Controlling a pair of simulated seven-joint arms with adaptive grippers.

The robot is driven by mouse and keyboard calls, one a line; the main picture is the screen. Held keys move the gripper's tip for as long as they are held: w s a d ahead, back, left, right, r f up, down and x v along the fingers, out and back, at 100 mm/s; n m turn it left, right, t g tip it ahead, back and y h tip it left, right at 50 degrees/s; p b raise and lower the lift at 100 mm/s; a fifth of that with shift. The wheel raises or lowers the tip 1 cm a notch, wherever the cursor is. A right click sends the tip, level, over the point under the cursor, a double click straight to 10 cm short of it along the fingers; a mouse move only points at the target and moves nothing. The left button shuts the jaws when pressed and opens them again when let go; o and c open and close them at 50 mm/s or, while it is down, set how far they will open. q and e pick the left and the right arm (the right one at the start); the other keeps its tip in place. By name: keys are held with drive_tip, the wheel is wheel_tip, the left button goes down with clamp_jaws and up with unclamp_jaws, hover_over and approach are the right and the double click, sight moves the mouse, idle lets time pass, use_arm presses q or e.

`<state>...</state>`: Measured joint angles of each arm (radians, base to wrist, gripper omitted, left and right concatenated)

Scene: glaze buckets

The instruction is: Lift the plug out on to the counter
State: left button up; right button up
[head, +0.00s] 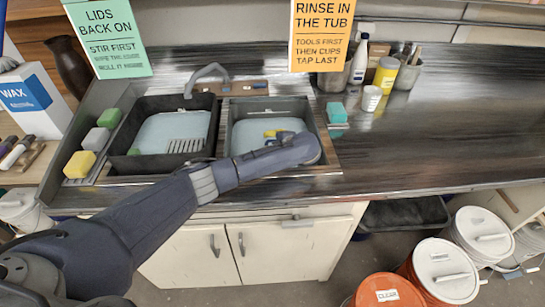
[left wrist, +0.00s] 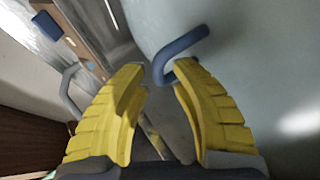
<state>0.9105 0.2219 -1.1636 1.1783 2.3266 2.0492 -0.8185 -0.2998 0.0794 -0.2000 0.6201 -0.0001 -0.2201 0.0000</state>
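My left arm reaches over the right basin (head: 234,112) of the sink in the head view, its left gripper (head: 268,134) low inside it. In the left wrist view the yellow fingers of this gripper (left wrist: 159,66) are apart. A dark blue bent bar (left wrist: 186,42), which looks like the plug's handle, stands at the fingertips; its lower end lies between them. I cannot tell whether a finger touches it. The plug's lower part is hidden. My right gripper is not in view.
The left basin (head: 118,135) holds pale water and a slatted rack (head: 186,146). A tap (head: 206,70) arches behind. Sponges, including a yellow one (head: 79,164), line the left edge. A teal sponge (head: 336,112), white cup (head: 371,98) and bottles stand right. The counter (head: 450,130) beyond is clear.

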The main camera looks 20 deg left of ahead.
use_arm(q)
clamp_jaws()
drive_tip(key=shift+r, duration=0.1)
idle(0.3)
